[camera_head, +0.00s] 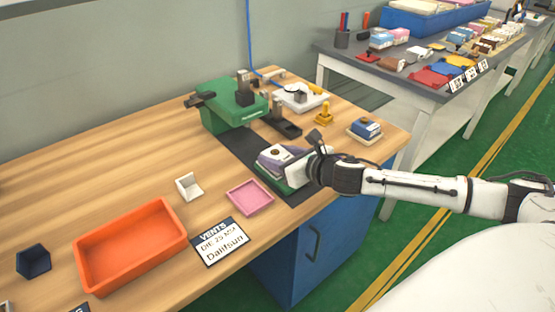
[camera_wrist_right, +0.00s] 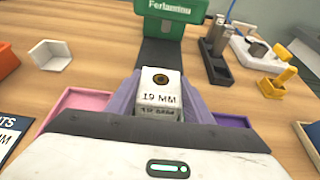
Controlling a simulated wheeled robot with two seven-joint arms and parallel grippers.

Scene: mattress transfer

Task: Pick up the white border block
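A white block marked "19 MM" (camera_wrist_right: 160,90), with a dark round spot on its top, sits between the purple fingers of my right gripper (camera_wrist_right: 161,95). One finger is on each side of it. I see no clear gap, but cannot tell whether they press on it. In the head view my right gripper (camera_head: 278,160) is low over the dark mat, and its hand hides part of the block. A white open-sided corner piece (camera_head: 189,187) stands apart to the left; it also shows in the wrist view (camera_wrist_right: 50,55). My left gripper is not in view.
A pink tray (camera_head: 250,197) and an orange bin (camera_head: 130,245) are left of the gripper. A green machine (camera_head: 228,108) stands behind it. A yellow-handled part (camera_head: 323,114) and a blue-topped block (camera_head: 366,128) are to the right.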

